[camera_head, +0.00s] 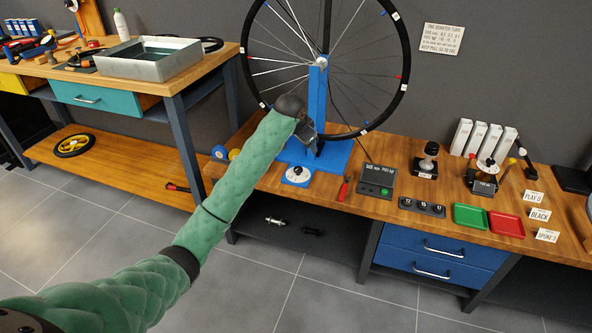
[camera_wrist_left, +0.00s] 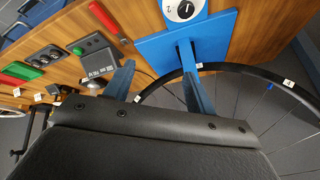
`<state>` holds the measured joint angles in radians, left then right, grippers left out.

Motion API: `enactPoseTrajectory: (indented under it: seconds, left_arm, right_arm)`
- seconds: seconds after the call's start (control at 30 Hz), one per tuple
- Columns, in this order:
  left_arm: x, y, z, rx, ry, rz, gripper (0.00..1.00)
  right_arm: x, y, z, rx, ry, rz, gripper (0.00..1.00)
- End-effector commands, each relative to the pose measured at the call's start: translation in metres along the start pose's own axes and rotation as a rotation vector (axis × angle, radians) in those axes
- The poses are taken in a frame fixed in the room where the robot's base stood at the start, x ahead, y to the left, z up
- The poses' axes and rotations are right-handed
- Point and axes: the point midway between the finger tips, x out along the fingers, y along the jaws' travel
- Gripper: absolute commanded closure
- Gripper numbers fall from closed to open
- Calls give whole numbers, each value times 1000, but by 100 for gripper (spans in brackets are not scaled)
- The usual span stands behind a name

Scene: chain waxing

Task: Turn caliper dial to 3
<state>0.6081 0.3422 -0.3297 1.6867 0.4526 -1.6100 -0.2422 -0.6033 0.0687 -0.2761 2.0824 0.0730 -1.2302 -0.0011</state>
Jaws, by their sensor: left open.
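The caliper dial (camera_head: 297,175) is a small white round dial with a dark centre, on the front part of the blue base of the wheel stand (camera_head: 318,95). In the left wrist view the dial (camera_wrist_left: 183,9) is at the top edge, partly cut off, with a dark pointer; its markings are too small to read surely. My left gripper (camera_head: 315,146) is above the base, behind the dial in the head view. In the wrist view its two blue-grey fingers (camera_wrist_left: 157,55) are apart with nothing between them, and the dial is beyond them. My right gripper is out of view.
A spoked wheel (camera_head: 404,62) stands upright in the stand, close to my left gripper. Right of the base are a red-handled tool (camera_head: 344,189), a grey box with a green button (camera_head: 376,182), and green (camera_head: 470,217) and red (camera_head: 506,224) trays. A metal tray (camera_head: 133,62) sits on the left bench.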

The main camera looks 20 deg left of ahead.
Motion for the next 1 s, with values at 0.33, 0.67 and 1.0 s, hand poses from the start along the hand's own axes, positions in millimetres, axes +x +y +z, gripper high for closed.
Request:
enactPoseTrajectory:
  seconds: [0.33,0.67,1.0]
  left_arm:
    - [82,-86,28,196,-105,276,45]
    - [111,-85,51,416,-50,429,45]
    - [138,-71,56,444,-42,438,45]
  right_arm:
    - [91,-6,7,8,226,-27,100]
    - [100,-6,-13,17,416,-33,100]
    - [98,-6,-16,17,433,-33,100]
